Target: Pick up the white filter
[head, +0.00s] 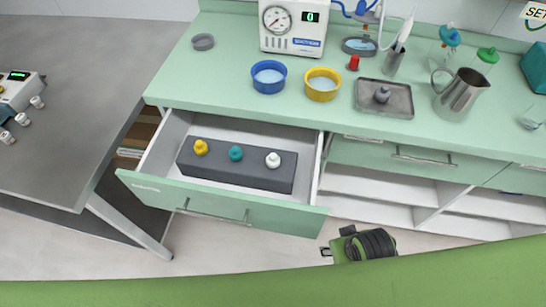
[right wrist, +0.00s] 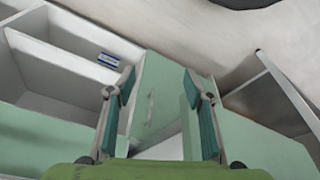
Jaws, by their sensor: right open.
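The white filter (head: 273,160) stands at the right end of a dark grey block (head: 240,178) inside an open drawer (head: 171,141). A teal filter (head: 236,153) and a yellow filter (head: 200,147) stand to its left on the same block. My right gripper (right wrist: 160,100) is open and empty in the right wrist view, its two teal-padded fingers apart. The filters do not show in that view. A black and green part, apparently of my right arm, shows below and right of the drawer in the head view. My left gripper is not in view.
The green counter (head: 222,75) above the drawer holds a blue bowl (head: 269,77), a yellow bowl (head: 322,84), a grey tray (head: 372,109) and a metal jug (head: 461,94). A grey table (head: 75,110) stands left. Open shelves (head: 375,191) lie right of the drawer.

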